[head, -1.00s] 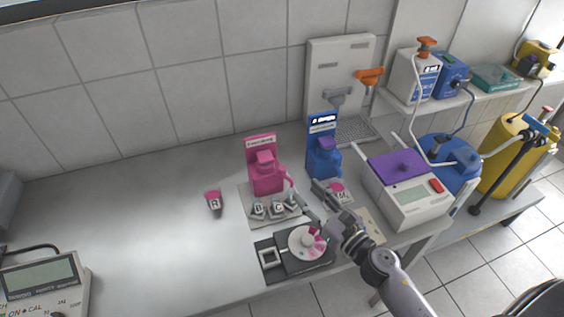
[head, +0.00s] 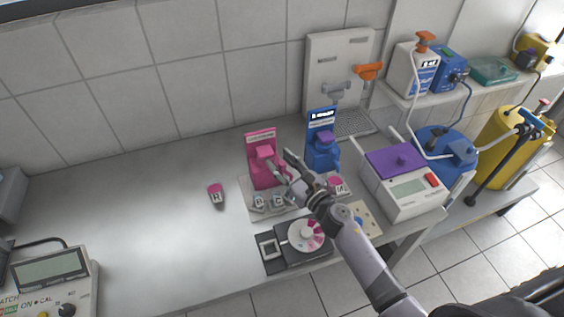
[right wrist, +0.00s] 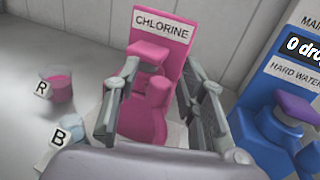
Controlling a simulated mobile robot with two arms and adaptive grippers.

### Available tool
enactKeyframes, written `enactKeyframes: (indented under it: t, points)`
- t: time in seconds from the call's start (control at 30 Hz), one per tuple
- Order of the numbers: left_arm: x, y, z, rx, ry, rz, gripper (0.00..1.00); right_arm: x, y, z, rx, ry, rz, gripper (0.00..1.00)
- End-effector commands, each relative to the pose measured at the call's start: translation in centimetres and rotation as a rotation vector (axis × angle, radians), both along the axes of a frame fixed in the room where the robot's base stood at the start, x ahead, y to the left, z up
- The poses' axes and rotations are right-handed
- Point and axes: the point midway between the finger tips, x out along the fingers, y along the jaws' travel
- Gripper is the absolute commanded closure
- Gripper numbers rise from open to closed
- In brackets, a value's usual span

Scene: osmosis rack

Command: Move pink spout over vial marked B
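The pink dispenser labelled CHLORINE (head: 259,150) stands on the bench against the wall side; it fills the middle of the right wrist view (right wrist: 168,62). Its pink spout (right wrist: 158,95) points toward the wrist camera. My right gripper (right wrist: 158,82) is open, with one finger on each side of the spout; contact is not clear. In the head view the gripper (head: 283,162) covers part of the spout. Vial B (head: 259,202) stands in front of the dispenser, left of the gripper; it also shows in the right wrist view (right wrist: 63,137). My left gripper is not in view.
Vial C (head: 279,201) stands right of vial B. Vial R (head: 216,194), with pink liquid, stands apart to the left. The blue hard water dispenser (head: 322,150) is close on the right. A dark device with a colour wheel (head: 285,258) lies in front.

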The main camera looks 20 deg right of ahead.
Motion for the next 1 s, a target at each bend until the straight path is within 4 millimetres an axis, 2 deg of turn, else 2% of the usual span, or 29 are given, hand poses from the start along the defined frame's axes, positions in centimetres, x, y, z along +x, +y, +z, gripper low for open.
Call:
enactKeyframes:
  t: [0.07,0.53,1.0]
  points:
    - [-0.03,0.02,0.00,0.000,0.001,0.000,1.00,-0.02,-0.02,0.00,0.000,0.000,0.000,0.68]
    - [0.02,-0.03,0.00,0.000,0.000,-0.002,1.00,-0.03,-0.03,0.01,0.000,0.000,0.000,0.99]
    - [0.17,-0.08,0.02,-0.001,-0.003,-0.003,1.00,-0.03,-0.04,0.01,0.001,0.000,-0.001,1.00]
